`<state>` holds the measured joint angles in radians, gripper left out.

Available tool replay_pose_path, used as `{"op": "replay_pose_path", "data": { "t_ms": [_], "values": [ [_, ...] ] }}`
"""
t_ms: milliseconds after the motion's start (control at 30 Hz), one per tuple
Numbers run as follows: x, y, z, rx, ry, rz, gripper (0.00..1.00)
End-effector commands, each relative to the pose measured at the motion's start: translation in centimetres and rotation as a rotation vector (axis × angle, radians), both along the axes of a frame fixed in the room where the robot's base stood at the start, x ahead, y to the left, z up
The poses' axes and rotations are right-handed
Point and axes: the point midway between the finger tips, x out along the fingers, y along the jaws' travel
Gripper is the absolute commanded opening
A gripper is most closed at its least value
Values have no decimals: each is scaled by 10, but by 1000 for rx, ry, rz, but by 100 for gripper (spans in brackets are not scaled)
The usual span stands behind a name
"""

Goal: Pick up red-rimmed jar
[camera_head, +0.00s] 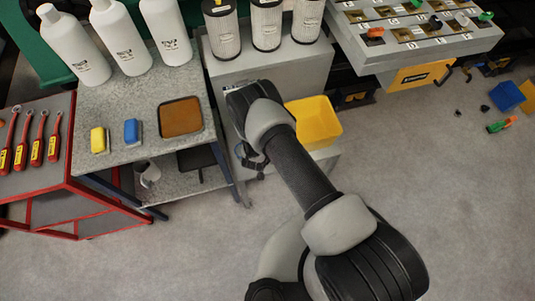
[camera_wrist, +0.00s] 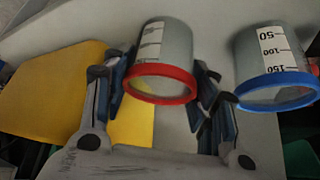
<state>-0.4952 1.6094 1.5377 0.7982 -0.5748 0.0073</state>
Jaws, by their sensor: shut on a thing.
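The red-rimmed jar (camera_wrist: 162,84) is clear with a white graduated label, and it shows in the middle of the wrist view. Its red rim faces the camera. My gripper (camera_wrist: 163,78) has one finger on each side of this jar and is shut on it. In the head view my gripper (camera_head: 252,157) is low beside the grey cabinet, mostly hidden by my own wrist. The jar cannot be made out there.
A blue-rimmed jar (camera_wrist: 278,95) stands close to the right finger. A yellow bin (camera_head: 316,122) is right of my wrist; yellow also fills the wrist view's left. A grey-topped bench (camera_head: 150,85) holds bottles and sponges at left. Open floor (camera_head: 440,200) lies right.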

Motion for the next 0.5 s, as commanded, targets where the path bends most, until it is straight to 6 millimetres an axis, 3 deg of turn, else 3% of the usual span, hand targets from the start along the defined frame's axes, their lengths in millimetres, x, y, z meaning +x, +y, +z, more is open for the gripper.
{"op": "replay_pose_path", "data": {
  "t_ms": [133,500],
  "values": [
    [0,0,0,0,0,0,30],
    [0,0,6,0,0,0,29]
  ]
}}
